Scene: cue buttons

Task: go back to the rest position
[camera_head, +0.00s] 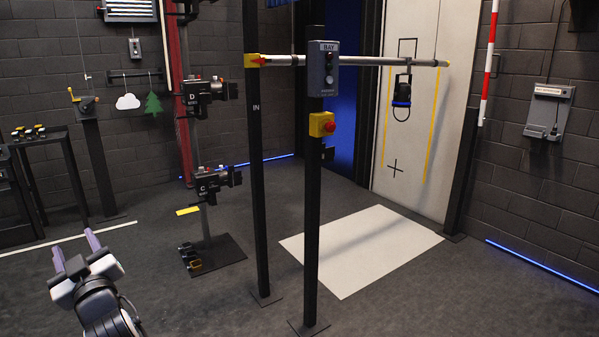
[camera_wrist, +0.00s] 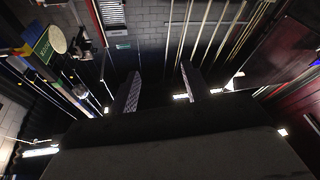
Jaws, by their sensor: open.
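My gripper (camera_head: 75,248) is at the lower left of the head view, raised above the floor. Its two purple-grey fingers point up and away, apart from each other, with nothing between them. In the wrist view the two fingers of my gripper (camera_wrist: 160,88) stand apart and the space between them is empty. The gripper touches nothing that I can see. The rest position itself is not marked in either view.
Two black posts, one with a BAY button box (camera_head: 323,68) and a red button (camera_head: 330,127), stand mid-view. A stand with cameras C (camera_head: 212,182) and D (camera_head: 205,98) is behind my gripper. A dark bench (camera_head: 40,133) is at left. A white floor mat (camera_head: 360,250) lies clear.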

